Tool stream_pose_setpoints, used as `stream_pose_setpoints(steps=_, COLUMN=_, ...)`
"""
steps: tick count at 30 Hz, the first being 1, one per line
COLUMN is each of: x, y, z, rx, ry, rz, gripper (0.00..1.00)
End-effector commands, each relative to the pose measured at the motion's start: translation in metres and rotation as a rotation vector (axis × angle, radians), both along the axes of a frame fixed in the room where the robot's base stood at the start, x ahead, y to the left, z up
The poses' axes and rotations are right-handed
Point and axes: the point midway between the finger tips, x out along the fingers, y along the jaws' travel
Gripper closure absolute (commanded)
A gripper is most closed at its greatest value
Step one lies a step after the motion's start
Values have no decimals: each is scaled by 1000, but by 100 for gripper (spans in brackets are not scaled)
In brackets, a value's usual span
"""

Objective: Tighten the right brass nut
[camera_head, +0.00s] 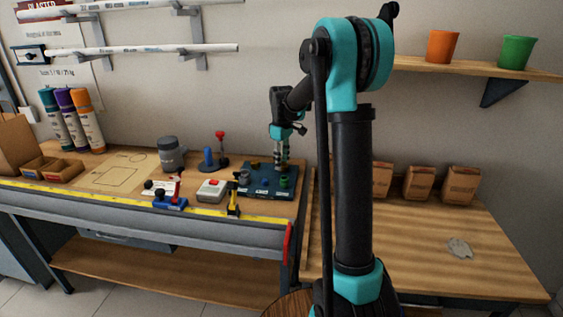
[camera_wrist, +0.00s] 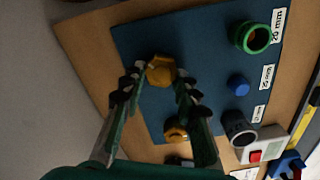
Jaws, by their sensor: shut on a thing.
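The right brass nut (camera_wrist: 160,71) sits on the blue board (camera_wrist: 205,55), between my fingertips in the wrist view. My gripper (camera_wrist: 158,84) is shut on it, with one finger on each side. A second brass nut (camera_wrist: 175,131) sits on the same board, below the held one in the picture and apart from my fingers; part of it is hidden. In the head view my gripper (camera_head: 282,164) points down over the back right of the board (camera_head: 252,192). The nuts are too small to make out there.
The board also carries a green ring (camera_wrist: 251,37), a blue peg (camera_wrist: 238,85) and a dark grey ring (camera_wrist: 239,128). The right bench (camera_head: 410,235) is mostly clear.

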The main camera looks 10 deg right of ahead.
Motion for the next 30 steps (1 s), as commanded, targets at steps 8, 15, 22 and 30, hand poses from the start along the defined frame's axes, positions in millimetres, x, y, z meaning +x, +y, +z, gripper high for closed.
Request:
stream_pose_setpoints(steps=8, x=1, y=-1, z=0, rx=0, ry=0, rz=-260, gripper=99)
stream_pose_setpoints(steps=15, x=2, y=-3, z=0, rx=0, ry=0, rz=-489, gripper=99)
stream_pose_setpoints(steps=22, x=2, y=-4, z=0, rx=0, ry=0, rz=-707, gripper=99)
stream_pose_setpoints(steps=30, x=2, y=-6, z=0, rx=0, ry=-1, rz=-963, gripper=99)
